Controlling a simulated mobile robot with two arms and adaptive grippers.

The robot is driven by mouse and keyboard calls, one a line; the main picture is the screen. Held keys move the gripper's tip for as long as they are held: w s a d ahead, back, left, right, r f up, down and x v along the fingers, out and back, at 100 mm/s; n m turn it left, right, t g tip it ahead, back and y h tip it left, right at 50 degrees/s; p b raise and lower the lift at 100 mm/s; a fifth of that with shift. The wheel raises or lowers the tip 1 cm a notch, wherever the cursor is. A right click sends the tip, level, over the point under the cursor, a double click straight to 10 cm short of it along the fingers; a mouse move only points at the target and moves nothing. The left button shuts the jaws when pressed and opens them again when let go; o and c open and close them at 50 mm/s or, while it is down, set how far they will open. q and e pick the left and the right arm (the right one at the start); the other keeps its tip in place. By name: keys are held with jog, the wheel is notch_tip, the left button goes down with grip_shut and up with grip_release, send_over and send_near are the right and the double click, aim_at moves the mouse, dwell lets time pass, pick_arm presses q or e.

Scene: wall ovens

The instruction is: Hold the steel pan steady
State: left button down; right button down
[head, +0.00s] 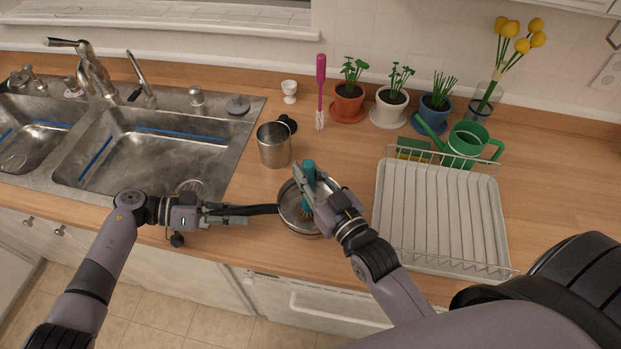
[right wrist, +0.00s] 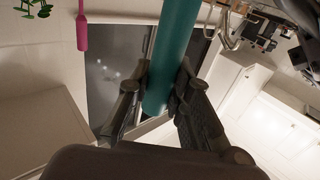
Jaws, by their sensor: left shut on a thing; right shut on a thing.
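The steel pan (head: 289,220) sits on the wooden counter near its front edge, its dark handle (head: 264,209) pointing left. My left gripper (head: 238,215) is shut on that handle, left of the pan. My right gripper (head: 305,178) is shut on a teal handle, like a scrub brush (head: 309,172), held upright over the pan. The lower end of the brush is at the pan's inside; contact is hard to tell. In the right wrist view the teal handle (right wrist: 170,60) stands between both fingers. My right gripper hides part of the pan.
A steel canister (head: 274,147) stands behind the pan. A double sink (head: 140,150) is at left. A white dish rack (head: 440,215) is at right, with a green watering can (head: 468,142) behind it. Potted herbs and a pink brush (head: 320,85) stand along the back.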

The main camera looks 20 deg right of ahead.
jog(key=shift+w+d, duration=0.15)
jog(key=shift+w, duration=0.8)
jog(key=shift+w+d, duration=0.1)
jog(key=shift+w, duration=0.8)
jog(key=s+a, duration=0.1)
jog(key=s, duration=0.6)
jog(key=shift+s, duration=0.25)
notch_tip(320, 180, up, 6)
jog(key=shift+r, duration=1.5)
